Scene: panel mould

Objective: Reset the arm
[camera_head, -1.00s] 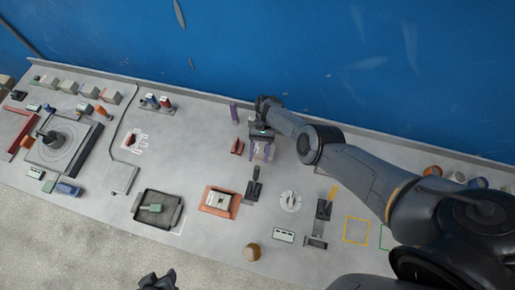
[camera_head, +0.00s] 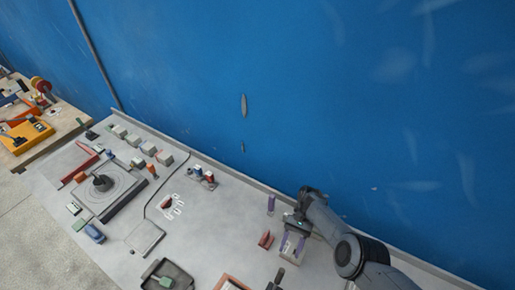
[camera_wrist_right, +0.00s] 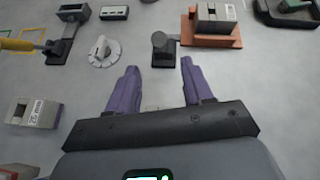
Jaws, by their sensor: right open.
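My right arm comes in from the lower right in the head view. My right gripper (camera_head: 291,246) is over the grey panel (camera_head: 215,232), beside a small red block (camera_head: 265,240). In the right wrist view its two purple fingers (camera_wrist_right: 159,66) are spread apart with nothing between them. They point towards a black lever switch (camera_wrist_right: 163,47) with a round knob. My left gripper is not in view.
A white dial (camera_wrist_right: 103,52) and an orange base (camera_wrist_right: 210,40) holding a grey block lie ahead of the fingers. A labelled grey block (camera_wrist_right: 35,112) is at left.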

